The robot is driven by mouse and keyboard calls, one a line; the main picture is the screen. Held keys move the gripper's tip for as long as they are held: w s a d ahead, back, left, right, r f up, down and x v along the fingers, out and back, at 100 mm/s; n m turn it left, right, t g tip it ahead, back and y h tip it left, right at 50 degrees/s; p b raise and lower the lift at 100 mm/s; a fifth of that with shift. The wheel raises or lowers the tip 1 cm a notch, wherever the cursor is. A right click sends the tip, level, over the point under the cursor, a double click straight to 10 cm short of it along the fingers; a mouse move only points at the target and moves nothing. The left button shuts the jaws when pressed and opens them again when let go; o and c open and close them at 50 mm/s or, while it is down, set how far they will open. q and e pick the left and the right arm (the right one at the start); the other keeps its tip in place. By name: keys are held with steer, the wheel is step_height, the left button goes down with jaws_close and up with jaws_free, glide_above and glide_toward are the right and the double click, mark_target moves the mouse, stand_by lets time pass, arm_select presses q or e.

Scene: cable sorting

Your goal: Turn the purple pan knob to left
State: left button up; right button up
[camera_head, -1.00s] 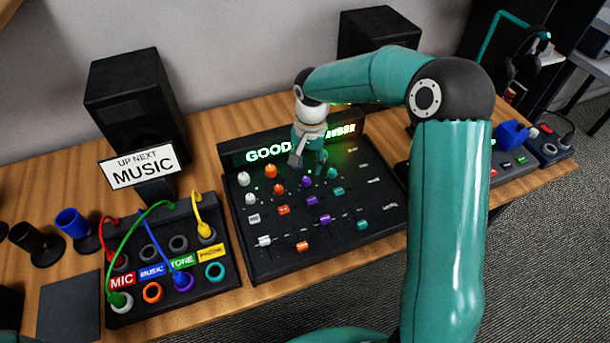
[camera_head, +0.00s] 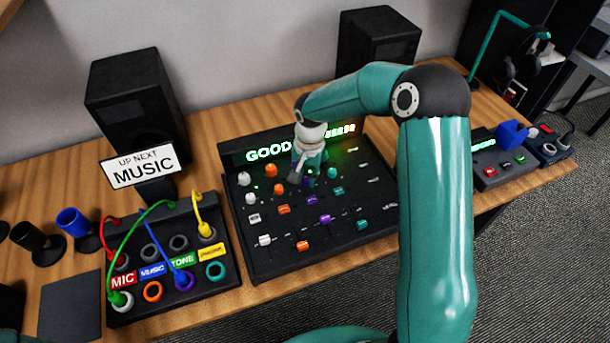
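The mixer (camera_head: 350,239) has columns of white, orange, purple and teal controls. A purple knob (camera_head: 309,182) in the second row is partly covered by my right gripper (camera_head: 297,176). The top purple control is hidden behind this gripper. Below are a purple button (camera_head: 312,201) and a purple fader cap (camera_head: 325,219). My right gripper points down over the purple column, at or just above the second-row knob. I cannot tell whether it touches the knob or whether its fingers are open. My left gripper is out of view.
Orange knobs (camera_head: 278,189) sit close on the left and teal knobs (camera_head: 332,173) on the right. The lit display (camera_head: 266,152) stands behind. A patch box (camera_head: 222,285) with coloured cables and a "MUSIC" sign (camera_head: 142,167) are at left. Speakers (camera_head: 136,105) stand behind.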

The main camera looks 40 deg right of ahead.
steer(key=shift+a, duration=0.1)
jaws_close()
steer(key=shift+w+n, duration=0.1)
steer(key=shift+n, duration=0.3)
steer(key=n+b, duration=0.1)
steer(key=n, duration=0.1)
steer(key=shift+n, duration=0.4)
steer(key=n, duration=0.4)
steer(key=shift+w, duration=0.1)
steer(key=n, duration=0.6)
steer(key=shift+g, duration=0.3)
steer(key=shift+r+n, duration=0.1)
steer(key=shift+n, duration=2.1)
steer(key=o, duration=0.7)
jaws_free()
steer(key=shift+o, duration=1)
